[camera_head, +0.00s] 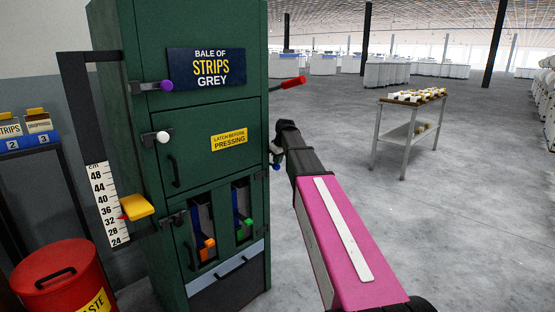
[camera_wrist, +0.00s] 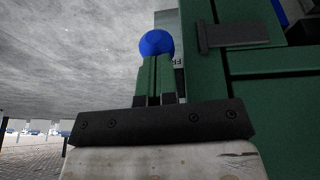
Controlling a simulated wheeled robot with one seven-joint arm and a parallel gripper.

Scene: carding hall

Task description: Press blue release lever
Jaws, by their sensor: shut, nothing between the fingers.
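The blue release lever's ball knob (camera_wrist: 157,43) shows large in the wrist view, just beyond my fingertips. In the head view, the blue knob (camera_head: 276,168) is a small spot at the right side of the green press (camera_head: 215,130), partly hidden by my gripper. My gripper (camera_wrist: 155,65) is shut and empty, its fingertips close to the knob. Whether they touch it I cannot tell. In the head view, my gripper (camera_head: 275,152) is at the press's right side. The lever's shaft is hidden.
The press also carries a purple knob (camera_head: 166,86), a white knob (camera_head: 162,137), a red handle (camera_head: 293,83) and a yellow handle (camera_head: 136,207) beside a scale. A red waste bin (camera_head: 60,275) stands left. A small table (camera_head: 407,125) stands right, with open floor around it.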

